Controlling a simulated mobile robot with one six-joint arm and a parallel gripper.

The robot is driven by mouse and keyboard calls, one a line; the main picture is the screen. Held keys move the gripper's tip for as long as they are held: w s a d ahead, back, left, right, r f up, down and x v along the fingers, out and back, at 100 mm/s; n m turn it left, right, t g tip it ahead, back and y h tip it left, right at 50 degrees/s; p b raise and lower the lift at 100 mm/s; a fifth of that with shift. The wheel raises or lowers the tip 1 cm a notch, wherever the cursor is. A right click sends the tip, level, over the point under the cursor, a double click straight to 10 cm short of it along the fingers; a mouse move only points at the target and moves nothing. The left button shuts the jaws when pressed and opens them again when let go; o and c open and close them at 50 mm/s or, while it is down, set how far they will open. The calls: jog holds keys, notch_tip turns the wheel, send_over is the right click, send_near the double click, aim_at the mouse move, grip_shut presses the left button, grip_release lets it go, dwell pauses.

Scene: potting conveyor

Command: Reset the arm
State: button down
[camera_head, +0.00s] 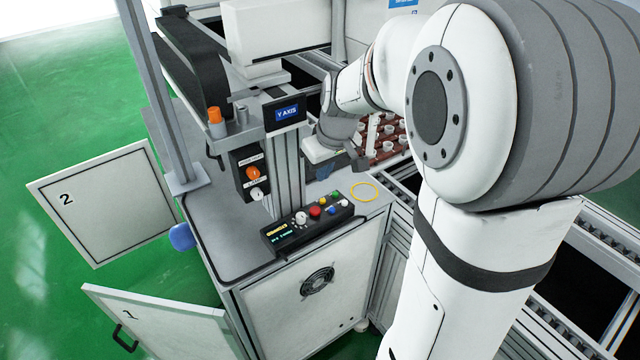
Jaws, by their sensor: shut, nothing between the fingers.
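My white and grey arm fills the right side of the camera_head view and reaches back over the machine. My gripper (356,163) is small and dark at the arm's far end, partly hidden by the wrist. It is shut and empty, above the back of the grey worktop, beside the Y AXIS column. The control box (308,222) with coloured buttons and a small lit display lies on the worktop in front of it. A yellow ring (364,192) lies flat on the worktop to the right of the box.
The Y AXIS column (287,165) stands left of the gripper, with an orange knob (253,173) on its side box. A red tray (388,150) with several white cups is behind. Doors marked 2 (105,200) and 1 (160,318) stand open over the green floor.

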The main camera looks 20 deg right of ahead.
jog(key=shift+s+r, duration=0.2)
jog(key=shift+r, duration=0.4)
jog(key=shift+s, duration=0.1)
jog(key=s+a+m+h, duration=0.1)
jog(key=s+a+m, duration=0.1)
jog(key=s, duration=1.7)
jog(key=shift+m, duration=0.8)
jog(key=shift+a, duration=0.1)
